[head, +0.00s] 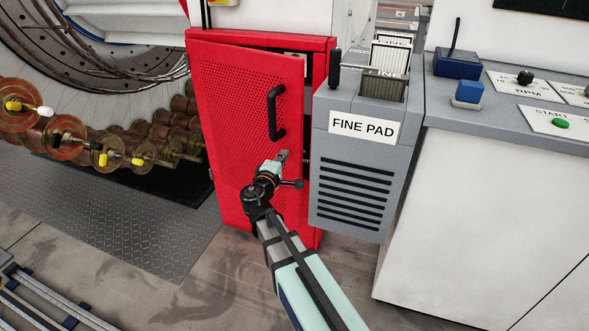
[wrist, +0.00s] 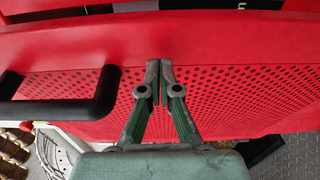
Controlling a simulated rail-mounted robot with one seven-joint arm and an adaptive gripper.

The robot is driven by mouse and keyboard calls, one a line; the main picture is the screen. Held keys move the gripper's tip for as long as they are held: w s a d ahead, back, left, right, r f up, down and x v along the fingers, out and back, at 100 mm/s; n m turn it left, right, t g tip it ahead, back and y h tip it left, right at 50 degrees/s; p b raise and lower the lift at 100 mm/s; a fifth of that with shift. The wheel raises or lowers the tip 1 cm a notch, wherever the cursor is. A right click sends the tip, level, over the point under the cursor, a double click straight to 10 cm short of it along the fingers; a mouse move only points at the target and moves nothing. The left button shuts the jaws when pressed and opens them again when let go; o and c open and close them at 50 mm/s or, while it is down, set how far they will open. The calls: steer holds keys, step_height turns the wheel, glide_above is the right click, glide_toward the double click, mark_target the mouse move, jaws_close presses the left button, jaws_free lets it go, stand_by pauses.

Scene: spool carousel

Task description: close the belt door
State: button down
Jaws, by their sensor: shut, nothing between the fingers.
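The belt door (head: 240,120) is a red perforated panel with a black handle (head: 274,113) near its right edge. It stands slightly ajar, with a dark gap between its right edge and the red frame (head: 322,62). My gripper (head: 283,156) is shut and empty, just below the handle and in front of the door. In the wrist view the closed fingertips (wrist: 159,68) point at the red door (wrist: 225,95), and the handle (wrist: 60,108) lies to their left. I cannot tell whether the fingertips touch the door.
A grey FINE PAD cabinet (head: 356,190) stands close to the right of the door. A white console (head: 480,200) with knobs and buttons is further right. At the left are several copper-coloured spools (head: 66,137) above a metal tread plate (head: 150,235). The floor before the door is clear.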

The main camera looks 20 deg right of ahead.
steer(key=s+d+p, duration=0.2)
steer(key=s+p, duration=0.3)
steer(key=s, duration=0.3)
steer(key=shift+s+r, duration=0.3)
steer(key=shift+s, duration=0.1)
steer(key=p, duration=0.5)
steer(key=shift+s+d, duration=0.2)
steer(key=shift+s, duration=0.2)
steer(key=p, duration=0.3)
steer(key=shift+s+f, duration=0.15)
steer(key=shift+s, duration=0.2)
steer(key=shift+s+d+f+p, duration=0.1)
steer(key=shift+s+p, duration=0.05)
steer(key=shift+p, duration=0.4)
